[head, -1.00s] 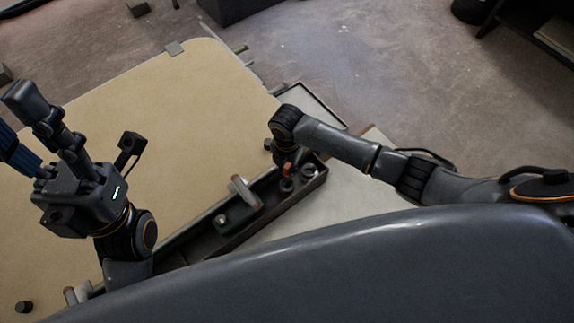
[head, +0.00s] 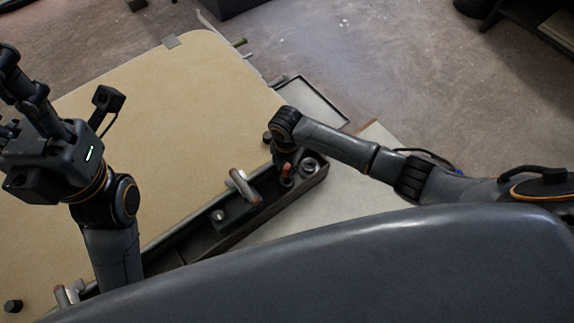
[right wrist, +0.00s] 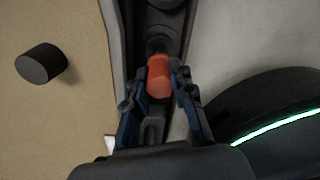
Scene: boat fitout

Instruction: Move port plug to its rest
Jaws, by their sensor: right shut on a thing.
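I take the small red-orange piece to be the port plug (right wrist: 159,78); it also shows in the head view (head: 287,170). My right gripper (right wrist: 158,85) is shut on it, with one finger on each side. The plug is over the dark long tray (head: 250,217), near its far right end, where round grey ring-like parts (head: 309,165) sit. I cannot tell whether the plug touches the tray. My left gripper (head: 22,125) is at the left edge of the head view, above the tan board, partly cut off; its fingertips are not clear.
The tan board (head: 150,120) is mostly bare. A dark cylinder (right wrist: 41,63) stands on it left of the tray. A bent metal handle (head: 242,187) rises by the tray's middle. Another small dark piece (head: 13,306) lies at the near left.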

